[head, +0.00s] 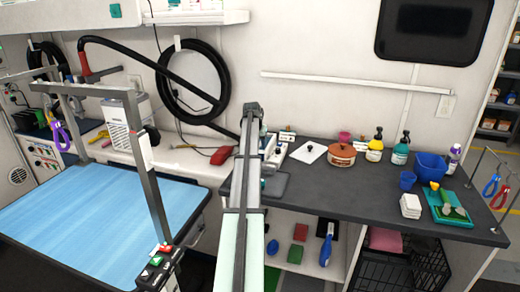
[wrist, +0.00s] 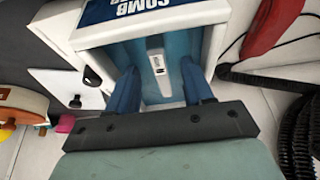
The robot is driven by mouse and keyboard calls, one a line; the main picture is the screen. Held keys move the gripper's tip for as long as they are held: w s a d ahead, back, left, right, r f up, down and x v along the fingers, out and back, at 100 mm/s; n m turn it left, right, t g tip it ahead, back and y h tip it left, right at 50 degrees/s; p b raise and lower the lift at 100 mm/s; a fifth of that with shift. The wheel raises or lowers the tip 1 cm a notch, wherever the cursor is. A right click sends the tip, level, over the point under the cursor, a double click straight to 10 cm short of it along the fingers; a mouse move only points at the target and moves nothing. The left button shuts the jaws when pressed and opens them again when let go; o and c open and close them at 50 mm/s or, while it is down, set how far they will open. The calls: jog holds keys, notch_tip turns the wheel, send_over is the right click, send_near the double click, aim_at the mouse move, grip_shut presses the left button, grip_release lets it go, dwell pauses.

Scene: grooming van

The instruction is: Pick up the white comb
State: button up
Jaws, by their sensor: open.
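The white comb (wrist: 156,47) shows in the wrist view as a narrow white piece with a small dark mark, inside a white-rimmed holder (wrist: 182,20) with a blue inside and a label reading "COMB". My gripper (wrist: 158,68) is open, with one blue finger on each side of the comb. I see gaps between the fingers and the comb; its lower end is hard to make out. In the head view my arm reaches over the near left end of the dark counter and hides most of the holder area; I cannot make out the comb there.
The dark counter (head: 340,187) holds a white card (head: 308,152), an orange-brown pot (head: 341,155), bottles, a blue bucket (head: 431,166) and a green tray (head: 449,212). A red clipper-like tool (head: 221,156) and black hose lie left of my arm. The blue-topped table (head: 100,225) is at left.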

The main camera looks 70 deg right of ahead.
jog(key=shift+d+x, duration=0.25)
jog(key=shift+x, duration=1.65)
jog(key=shift+r, duration=0.15)
grip_shut()
